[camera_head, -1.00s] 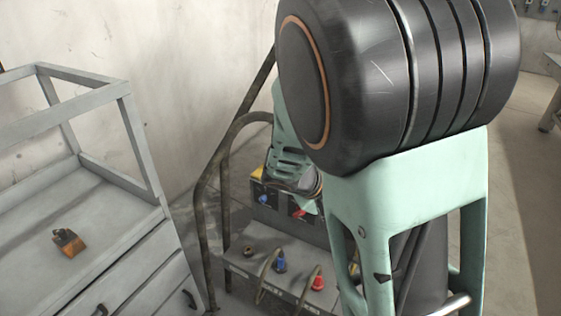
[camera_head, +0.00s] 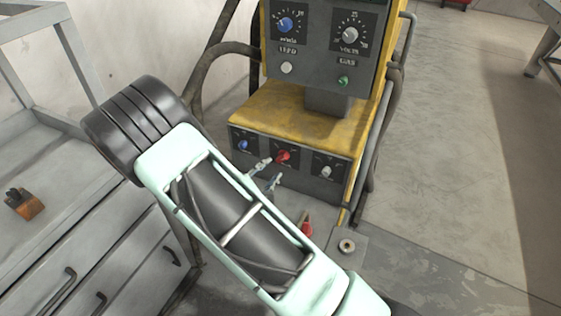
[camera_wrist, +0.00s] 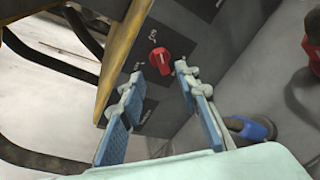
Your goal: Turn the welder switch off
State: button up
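The welder (camera_head: 310,115) is a worn yellow and grey cabinet in the middle of the head view. A red rotary switch (camera_head: 283,157) is on its lower front panel, between a blue knob (camera_head: 242,146) and a grey knob (camera_head: 326,171). My gripper (camera_head: 268,172) is at this panel, with its fingertips close to the red switch. In the wrist view the red switch (camera_wrist: 161,60), with a white mark, shows just beyond and between the tips of my gripper (camera_wrist: 158,73). The fingers are apart and hold nothing. I cannot tell whether they touch the switch.
An upper panel (camera_head: 320,65) with dials and buttons rises above the switch. Bent metal rails (camera_head: 385,120) flank the welder. A grey drawer cabinet (camera_head: 110,235) stands on the left. A blue connector (camera_wrist: 250,128) is near the right finger.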

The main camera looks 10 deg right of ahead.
aim_at(283, 158)
jog(key=b+x, duration=0.1)
jog(key=x, duration=0.7)
jog(key=shift+w+d, duration=0.1)
jog(key=shift+d, duration=0.1)
grip_shut()
